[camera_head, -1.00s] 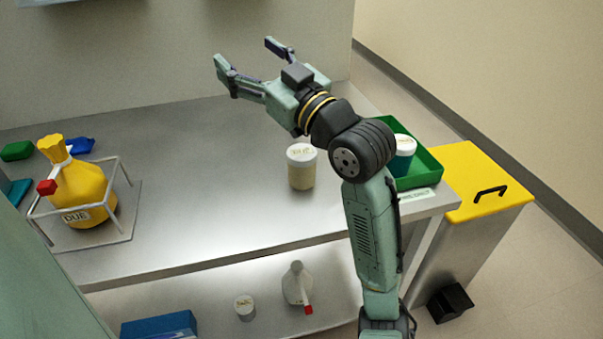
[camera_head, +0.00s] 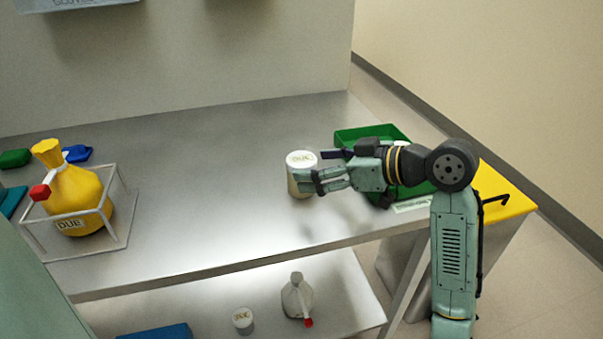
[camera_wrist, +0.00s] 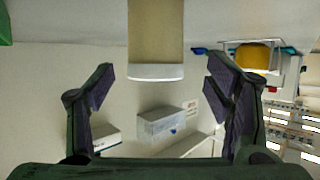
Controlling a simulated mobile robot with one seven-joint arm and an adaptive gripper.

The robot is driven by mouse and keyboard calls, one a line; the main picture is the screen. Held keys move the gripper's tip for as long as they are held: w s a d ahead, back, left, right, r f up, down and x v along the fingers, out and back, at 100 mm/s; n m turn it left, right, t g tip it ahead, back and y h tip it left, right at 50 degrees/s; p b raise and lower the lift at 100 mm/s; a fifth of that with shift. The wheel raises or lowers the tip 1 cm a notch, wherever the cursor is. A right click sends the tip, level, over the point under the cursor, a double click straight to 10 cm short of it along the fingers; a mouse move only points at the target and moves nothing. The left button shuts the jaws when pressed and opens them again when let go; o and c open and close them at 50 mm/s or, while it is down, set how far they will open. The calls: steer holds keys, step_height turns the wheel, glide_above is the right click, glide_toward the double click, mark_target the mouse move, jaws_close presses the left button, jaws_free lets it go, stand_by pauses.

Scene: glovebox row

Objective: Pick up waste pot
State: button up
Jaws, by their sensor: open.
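A pot with a white lid and a beige body, which I take to be the waste pot (camera_head: 300,159), stands upright on the steel bench. My gripper (camera_head: 320,168) is just right of it at about its height, with its fingers level and pointing at it. One finger overlaps the pot's lower right side in the head view. In the wrist view, the pot (camera_wrist: 155,40) is at top centre with its lid downward in the picture. It lies in line with the gap between my open fingers (camera_wrist: 160,85); I see no grip on it.
A green tray (camera_head: 350,137) sits behind my wrist at the bench's right end, its contents mostly hidden. A yellow-topped bin (camera_head: 515,203) stands beyond. A small pot (camera_head: 243,319) and a wash bottle (camera_head: 296,297) are on the lower shelf.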

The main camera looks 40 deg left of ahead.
mark_target(301, 167)
steer(key=shift+p+x, duration=0.35)
steer(key=shift+x, duration=2.05)
steer(key=shift+w+f, duration=0.15)
steer(key=shift+w, duration=0.05)
steer(key=shift+c, duration=0.6)
steer(key=c, duration=1.2)
